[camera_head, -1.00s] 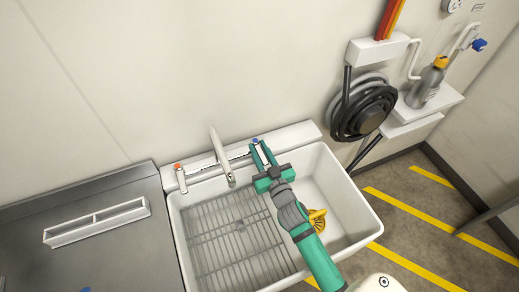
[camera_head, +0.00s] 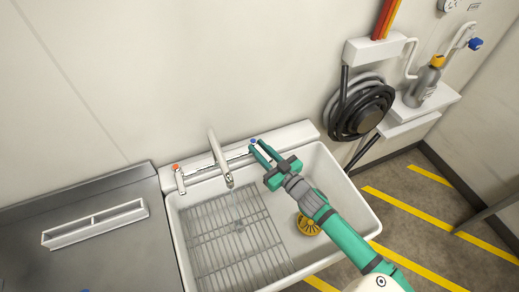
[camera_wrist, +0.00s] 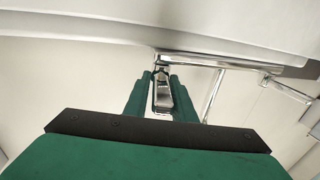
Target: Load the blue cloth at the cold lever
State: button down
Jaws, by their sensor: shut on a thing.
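The cold lever, marked by a blue cap (camera_head: 253,141), is at the right end of the tap (camera_head: 215,150) on the sink's back ledge. My gripper (camera_head: 259,151) is shut on the cold lever. In the wrist view the chrome lever (camera_wrist: 162,96) lies between the two green fingers of my gripper (camera_wrist: 161,85). A faint pale streak, apparently water, shows below the spout (camera_head: 229,181). I see no clear blue cloth; only a small blue bit (camera_head: 85,290) shows at the bottom left edge, too cut off to identify.
The white sink (camera_head: 330,165) holds a wire rack (camera_head: 215,240) and a yellow round thing (camera_head: 309,225). A red-capped lever (camera_head: 179,178) is at the tap's left. A white divided tray (camera_head: 95,224) lies on the grey counter. A coiled hose (camera_head: 360,112) hangs on the wall.

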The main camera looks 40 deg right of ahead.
jog(key=shift+f, duration=0.1)
jog(key=c, duration=1.9)
grip_release()
jog(key=o, duration=0.3)
jog(key=shift+w, duration=0.15)
jog(key=shift+w+a, duration=0.1)
jog(key=shift+s+d, duration=0.3)
jog(key=shift+s, duration=0.1)
jog(key=s, duration=1)
jog(key=shift+a, duration=0.1)
